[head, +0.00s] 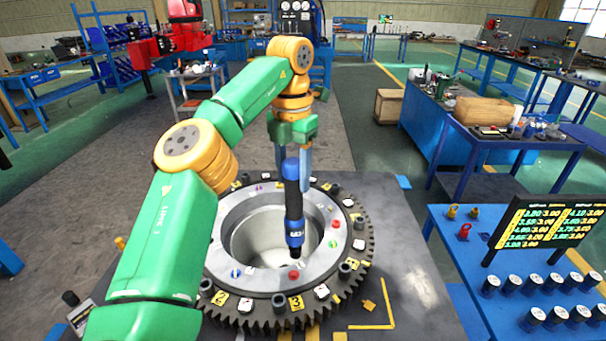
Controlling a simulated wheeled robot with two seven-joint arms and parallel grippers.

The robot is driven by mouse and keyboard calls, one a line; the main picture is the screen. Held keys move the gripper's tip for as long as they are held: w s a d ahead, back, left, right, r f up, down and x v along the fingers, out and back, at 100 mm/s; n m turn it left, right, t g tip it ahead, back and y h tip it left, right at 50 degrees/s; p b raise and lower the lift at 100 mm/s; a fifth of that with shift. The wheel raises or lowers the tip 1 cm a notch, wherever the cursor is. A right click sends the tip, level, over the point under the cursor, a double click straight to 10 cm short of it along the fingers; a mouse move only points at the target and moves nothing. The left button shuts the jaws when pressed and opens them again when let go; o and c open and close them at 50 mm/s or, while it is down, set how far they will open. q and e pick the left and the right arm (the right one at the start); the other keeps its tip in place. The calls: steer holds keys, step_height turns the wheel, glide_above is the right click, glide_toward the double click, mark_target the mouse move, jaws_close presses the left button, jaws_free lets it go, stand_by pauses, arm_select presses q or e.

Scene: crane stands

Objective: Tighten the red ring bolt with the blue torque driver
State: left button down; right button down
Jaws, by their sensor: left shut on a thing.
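My left gripper (296,166) is shut on the blue torque driver (293,205) and holds it upright, tip down. The driver has a blue and black body. It hangs over the near part of a grey ring with a dark toothed rim (248,309). One red bolt head (294,275) sits on the ring just below the driver's tip in the picture; they look slightly apart. Another red bolt head (335,223) sits on the ring further right. The gripper's fingers partly hide behind the driver. My right gripper is not in view.
The ring's wide central opening (260,235) lies behind the driver. At right, a blue table (450,258) holds a dark display (545,229) with yellow and green numbers and several black-and-white cylinders. A red lifting eye (464,231) and yellow ones stand there.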

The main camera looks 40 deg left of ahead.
mark_target(290, 198)
arm_select(q)
steer(key=shift+s+a, duration=0.35)
steer(key=shift+s, duration=0.15)
steer(key=f+b, duration=0.4)
steer(key=f, duration=0.1)
steer(key=shift+w+d, duration=0.15)
steer(key=shift+w, duration=0.05)
steer(key=shift+f+b, duration=0.4)
steer(key=shift+b, duration=0.05)
steer(key=n, duration=0.3)
steer(key=shift+s, duration=0.1)
steer(key=shift+d+r, duration=0.1)
